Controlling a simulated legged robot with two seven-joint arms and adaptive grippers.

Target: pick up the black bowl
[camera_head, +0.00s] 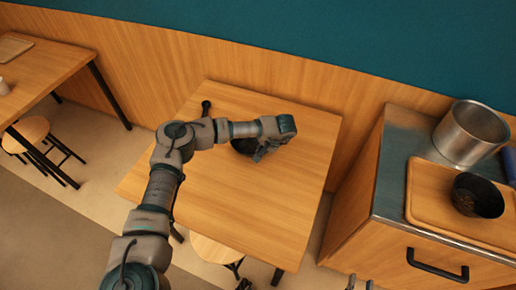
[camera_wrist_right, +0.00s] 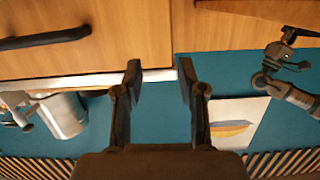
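A black bowl (camera_head: 242,147) sits on the wooden table, partly hidden under my left gripper. My left gripper (camera_head: 260,154) comes from the lower left and reaches down at the bowl's right side. Its fingers are dark against the dark bowl, so I cannot tell whether they are closed on it. A second black bowl (camera_head: 478,195) with brown contents stands on the wooden tray at the right. My right gripper (camera_head: 359,284) shows only its fingertips at the bottom edge of the head view. In the right wrist view its fingers (camera_wrist_right: 158,80) are apart with nothing between them.
The table (camera_head: 255,215) is mostly bare, with a dark slim object (camera_head: 205,107) near its back left. A metal pot (camera_head: 470,133) and the tray (camera_head: 424,190) stand on the counter at right, above a drawer handle (camera_head: 437,265). A stool (camera_head: 216,250) is below the table.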

